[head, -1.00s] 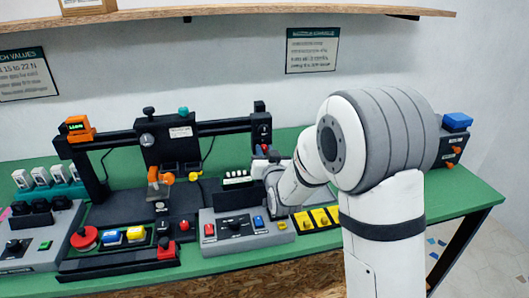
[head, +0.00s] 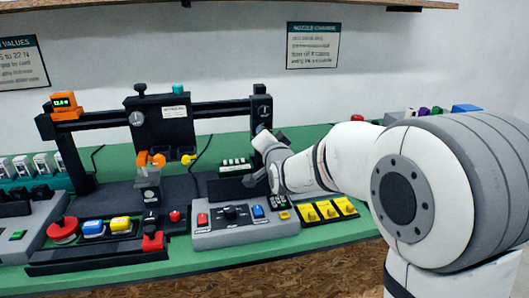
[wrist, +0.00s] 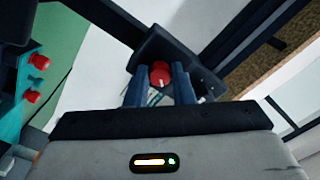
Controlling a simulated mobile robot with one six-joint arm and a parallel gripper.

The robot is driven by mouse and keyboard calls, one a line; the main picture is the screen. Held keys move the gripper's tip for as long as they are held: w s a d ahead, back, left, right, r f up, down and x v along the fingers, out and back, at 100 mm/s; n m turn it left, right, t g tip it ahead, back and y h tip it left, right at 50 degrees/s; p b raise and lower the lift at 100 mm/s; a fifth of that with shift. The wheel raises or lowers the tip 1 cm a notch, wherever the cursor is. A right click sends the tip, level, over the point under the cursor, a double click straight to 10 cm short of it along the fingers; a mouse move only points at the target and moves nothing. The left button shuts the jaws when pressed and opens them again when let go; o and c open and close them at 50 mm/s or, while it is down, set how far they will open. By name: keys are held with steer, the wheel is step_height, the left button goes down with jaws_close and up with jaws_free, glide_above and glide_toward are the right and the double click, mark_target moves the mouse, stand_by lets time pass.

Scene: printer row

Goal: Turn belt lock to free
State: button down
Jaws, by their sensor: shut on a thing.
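A red knob (wrist: 160,74), which I take to be the belt lock, sits in a dark housing (wrist: 150,50) in the wrist view. My gripper (wrist: 159,84) has one dark finger on each side of the knob and is shut on it. In the head view my gripper (head: 262,138) is at the right upright (head: 262,106) of the printer frame, and it hides the knob there. Which way the knob is turned cannot be told.
Below my gripper is a grey control box (head: 232,232) with a black dial. Yellow switches (head: 328,209) lie right of it. The carriage (head: 162,122) with orange parts stands left. A red mushroom button (head: 63,230) is at front left. The green bench edge is narrow.

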steer(key=m+b, duration=1)
steer(key=b, duration=0.3)
steer(key=shift+f, duration=0.1)
steer(key=shift+m, duration=0.3)
steer(key=c, duration=1.3)
jaws_free()
steer(key=shift+o, duration=0.2)
steer(key=v, duration=0.7)
steer(key=shift+s, duration=0.4)
steer(key=shift+d, duration=0.15)
